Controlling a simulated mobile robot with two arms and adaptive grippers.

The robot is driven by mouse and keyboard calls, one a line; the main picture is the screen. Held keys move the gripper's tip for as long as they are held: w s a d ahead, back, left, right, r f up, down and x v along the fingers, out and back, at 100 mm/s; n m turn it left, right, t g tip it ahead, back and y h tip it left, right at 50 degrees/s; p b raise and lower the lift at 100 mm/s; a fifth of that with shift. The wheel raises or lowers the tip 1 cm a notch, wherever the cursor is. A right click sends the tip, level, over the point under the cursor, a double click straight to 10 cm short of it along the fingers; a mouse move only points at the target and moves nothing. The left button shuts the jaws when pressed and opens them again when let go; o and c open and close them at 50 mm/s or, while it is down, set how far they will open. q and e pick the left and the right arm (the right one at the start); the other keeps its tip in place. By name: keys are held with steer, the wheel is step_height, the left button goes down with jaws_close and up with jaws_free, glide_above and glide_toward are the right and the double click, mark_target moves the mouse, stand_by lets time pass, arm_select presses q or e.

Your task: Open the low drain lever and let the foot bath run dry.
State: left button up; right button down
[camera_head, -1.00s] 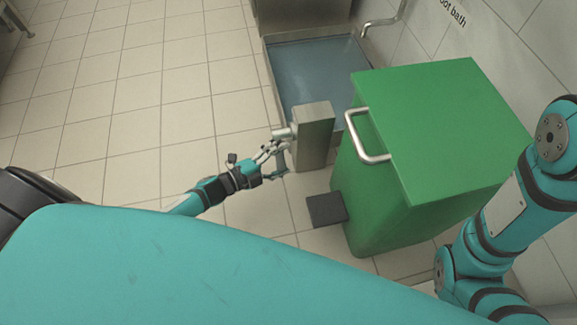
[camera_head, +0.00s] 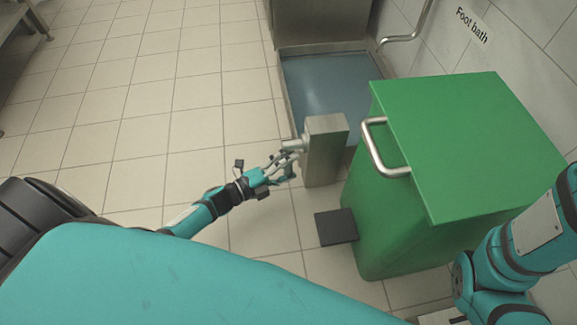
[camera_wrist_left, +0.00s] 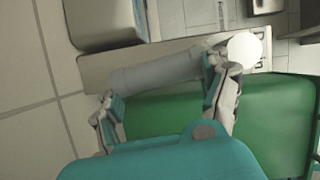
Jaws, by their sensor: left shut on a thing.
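The foot bath (camera_head: 284,85) is a steel-edged basin in the floor with blue water in it; how deep the water stands I cannot tell. A grey metal post (camera_head: 326,150) stands at its near end. The drain lever (camera_head: 297,145), a short pale grey bar, sticks out from the post's left side. My left gripper (camera_head: 286,163) is shut on the lever. In the left wrist view the lever (camera_wrist_left: 155,75) is a thick grey cylinder running between my fingers (camera_wrist_left: 163,97), with a bright white round end at the right. My right gripper is out of view.
A green bin (camera_head: 450,150) with a metal handle (camera_head: 378,155) and a dark pedal (camera_head: 335,227) stands close right of the post.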

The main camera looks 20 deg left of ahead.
arm_select(q)
steer(key=shift+a, duration=0.1)
steer(key=o, duration=1.7)
steer(key=v, duration=1.1)
steer(key=shift+s+a, duration=0.15)
steer(key=shift+s, duration=0.25)
